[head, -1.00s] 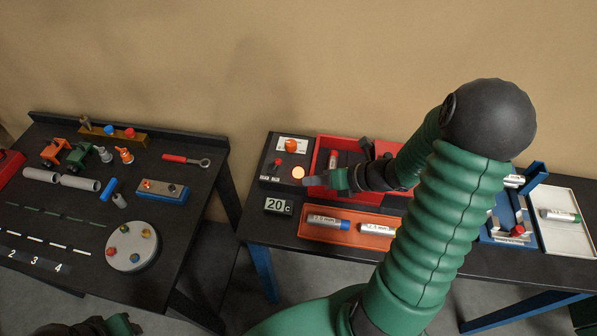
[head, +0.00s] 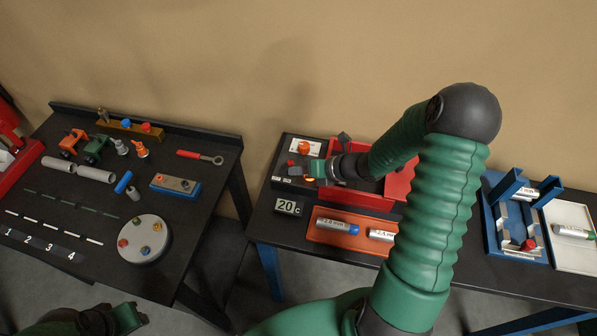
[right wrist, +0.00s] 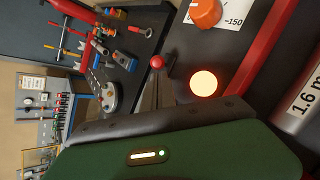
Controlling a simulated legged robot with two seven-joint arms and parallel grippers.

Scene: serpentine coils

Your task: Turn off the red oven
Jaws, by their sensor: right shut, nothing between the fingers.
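The red oven (head: 398,184) stands on the right table, with a dark control panel (head: 283,168) at its left end. The panel has an orange knob (head: 304,147) and a small red-tipped lever (head: 291,163). In the right wrist view I see the orange knob (right wrist: 207,12), the red ball of the lever (right wrist: 157,62) and a round lamp (right wrist: 203,84), glowing. My right gripper (head: 295,171) is shut and empty over the panel, close to the lever; contact cannot be told. My left gripper (head: 127,318) shows partly at the bottom left.
A "20 c" display (head: 289,207) and an orange tray (head: 322,239) with labelled cylinders lie in front of the oven. A blue fixture (head: 497,243) and a white tray (head: 566,220) are at right. The left table (head: 120,220) holds tools and parts; a gap separates the tables.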

